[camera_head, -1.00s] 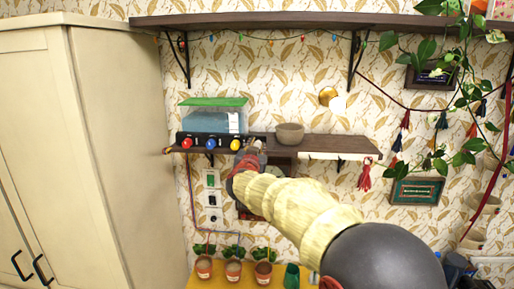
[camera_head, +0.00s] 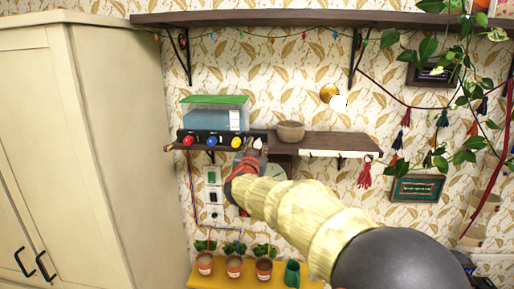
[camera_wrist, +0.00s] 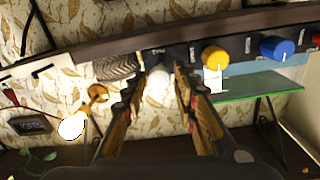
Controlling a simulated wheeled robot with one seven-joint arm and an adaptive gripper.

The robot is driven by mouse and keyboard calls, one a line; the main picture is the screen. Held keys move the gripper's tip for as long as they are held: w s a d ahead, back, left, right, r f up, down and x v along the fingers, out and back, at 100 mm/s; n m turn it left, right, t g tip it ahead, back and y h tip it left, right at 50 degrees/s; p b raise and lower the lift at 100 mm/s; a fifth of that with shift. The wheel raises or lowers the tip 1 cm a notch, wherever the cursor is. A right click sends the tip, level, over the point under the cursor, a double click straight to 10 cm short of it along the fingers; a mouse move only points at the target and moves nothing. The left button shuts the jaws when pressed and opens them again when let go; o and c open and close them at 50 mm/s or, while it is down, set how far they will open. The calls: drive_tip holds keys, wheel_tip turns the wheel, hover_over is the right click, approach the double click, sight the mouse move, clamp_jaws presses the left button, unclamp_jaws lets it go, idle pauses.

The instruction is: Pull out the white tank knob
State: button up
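The white tank knob (camera_wrist: 160,82) is on the dark control strip below the water tank, at the end of the knob row. In the wrist view, which looks upside down, it shows between the two fingers of my gripper (camera_wrist: 159,78). The fingers are apart, with a gap on both sides of the knob, so I see no grip. In the head view the white knob (camera_head: 257,143) shows small at the tip of my gripper (camera_head: 247,156). The blue water tank (camera_head: 212,119) with a green lid stands on the shelf behind the strip.
Yellow (camera_wrist: 215,56), blue (camera_wrist: 277,48) and red (camera_head: 188,141) knobs sit beside the white one. A bowl (camera_head: 291,131) stands on the shelf (camera_head: 335,143) to the right. Potted plants (camera_head: 234,266) stand below. A tall cabinet (camera_head: 110,150) fills the left.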

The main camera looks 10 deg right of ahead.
drive_tip(key=shift+o, duration=1.1)
drive_tip(key=shift+w, duration=0.1)
drive_tip(key=v, duration=1.2)
